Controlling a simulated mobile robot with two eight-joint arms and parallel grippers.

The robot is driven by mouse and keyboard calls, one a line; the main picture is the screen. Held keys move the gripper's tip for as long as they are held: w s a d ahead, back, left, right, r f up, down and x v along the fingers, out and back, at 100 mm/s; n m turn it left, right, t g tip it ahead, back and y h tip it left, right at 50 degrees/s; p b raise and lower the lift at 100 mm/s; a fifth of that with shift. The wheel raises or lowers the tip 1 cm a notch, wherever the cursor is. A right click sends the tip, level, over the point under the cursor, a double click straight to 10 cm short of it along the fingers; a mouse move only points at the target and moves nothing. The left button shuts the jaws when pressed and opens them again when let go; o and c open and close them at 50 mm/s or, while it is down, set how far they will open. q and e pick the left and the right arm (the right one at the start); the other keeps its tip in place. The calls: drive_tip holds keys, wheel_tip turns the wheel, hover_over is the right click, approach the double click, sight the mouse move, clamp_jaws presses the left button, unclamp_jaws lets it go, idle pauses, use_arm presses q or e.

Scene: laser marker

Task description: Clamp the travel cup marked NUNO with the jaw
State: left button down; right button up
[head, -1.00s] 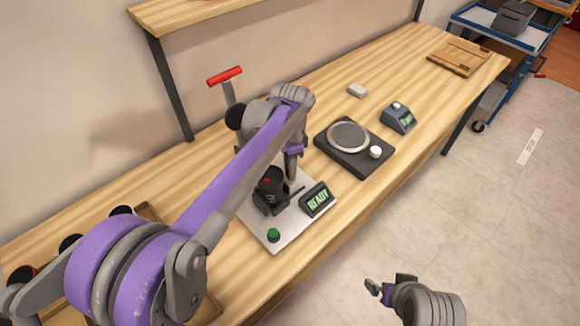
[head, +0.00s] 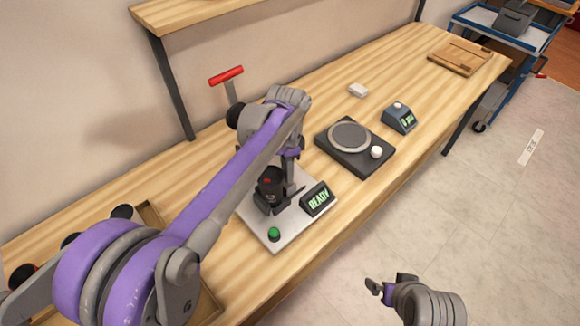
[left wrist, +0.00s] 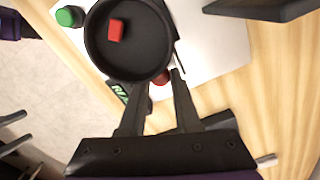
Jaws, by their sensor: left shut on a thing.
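The black travel cup (head: 270,183) with a red piece on its lid stands upright at the jaw (head: 264,204) on the pale marker plate (head: 275,238). Its side mark is too small to read. In the left wrist view the cup's top (left wrist: 110,55) fills the upper part. My left gripper (head: 289,180) is low beside the cup. Its fingers (left wrist: 161,88) are shut on a red knob (left wrist: 160,77), partly hidden behind the cup's rim. Whether the jaw touches the cup is hard to tell. My right gripper (head: 380,289) is empty, open, away from the bench.
A READY display (head: 318,198) and a green button (head: 274,233) sit on the plate. A black device with a round disc (head: 349,135) and a small blue display box (head: 398,117) stand to the right. A tray (head: 150,215) with dark cups is at left, partly behind my arm.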

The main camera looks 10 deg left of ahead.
use_arm(q)
drive_tip(key=c, duration=0.6)
unclamp_jaws()
wheel_tip(320, 180, up, 11)
drive_tip(key=p, duration=0.1)
drive_tip(key=s+a+f+n+t+p, duration=0.2)
drive_tip(key=s+a+f+n, duration=0.2)
drive_tip(key=s, duration=0.7)
drive_tip(key=s+a+f+n+t+p, duration=0.3)
drive_tip(key=s+n, duration=0.5)
drive_tip(key=s, duration=0.3)
drive_tip(key=shift+s+a+f, duration=0.4)
drive_tip(key=shift+f, duration=0.2)
